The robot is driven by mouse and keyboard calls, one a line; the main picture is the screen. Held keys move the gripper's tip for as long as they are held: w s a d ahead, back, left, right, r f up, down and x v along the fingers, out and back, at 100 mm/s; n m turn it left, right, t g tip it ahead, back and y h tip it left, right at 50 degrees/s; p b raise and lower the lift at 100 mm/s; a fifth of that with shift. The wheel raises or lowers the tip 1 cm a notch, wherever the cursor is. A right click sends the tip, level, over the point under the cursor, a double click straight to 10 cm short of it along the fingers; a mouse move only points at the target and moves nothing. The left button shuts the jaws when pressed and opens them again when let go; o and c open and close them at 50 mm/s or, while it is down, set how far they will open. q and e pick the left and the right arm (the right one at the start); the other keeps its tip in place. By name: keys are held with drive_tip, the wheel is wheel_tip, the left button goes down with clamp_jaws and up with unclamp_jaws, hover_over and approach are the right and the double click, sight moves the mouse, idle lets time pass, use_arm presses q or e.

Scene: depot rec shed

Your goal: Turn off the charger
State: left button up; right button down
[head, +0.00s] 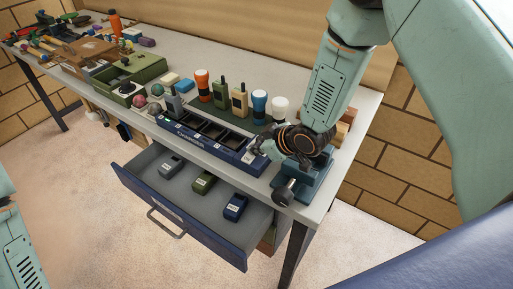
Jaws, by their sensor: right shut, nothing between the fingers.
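The charger looks to be the long dark blue unit (209,146) with a row of dark bays, near the front edge of the workbench. A grey radio-like device stands at its left end. My right gripper (265,149) comes down from the upper right and is shut, with its fingers at the charger's right end. Whether they touch it cannot be told. The gripper hides that end, and no switch or light can be made out. My left gripper is out of view; only a part of my left arm shows at the lower left.
A blue vise (306,183) stands at the bench's right front corner, close to my right gripper. An open drawer (190,222) below holds grey, green and blue packs. Behind the charger stand several lamps and radios (240,100). Tools and a green box (128,75) fill the left.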

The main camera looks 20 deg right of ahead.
drive_tip(key=shift+w+d+f, duration=0.1)
drive_tip(key=shift+w+f, duration=0.05)
drive_tip(key=shift+f, duration=0.15)
drive_tip(key=shift+d+f, duration=0.15)
drive_tip(key=shift+f, duration=0.15)
idle(0.3)
